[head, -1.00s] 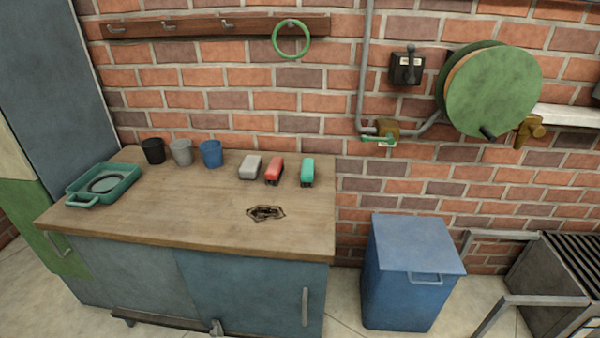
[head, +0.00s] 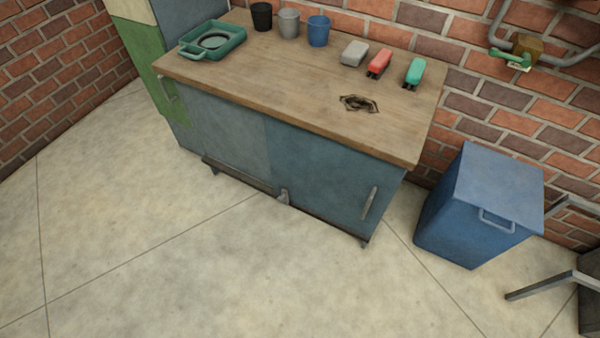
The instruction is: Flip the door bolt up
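A workbench cabinet with blue-grey doors (head: 320,170) stands below the wooden top in the head view. A grey upright handle (head: 369,203) is on the right door. The doors look closed. My gripper is not in view.
A blue lidded bin (head: 470,225) stands right of the bench. A metal frame (head: 545,285) is at the far right. The floor (head: 180,260) in front is clear.

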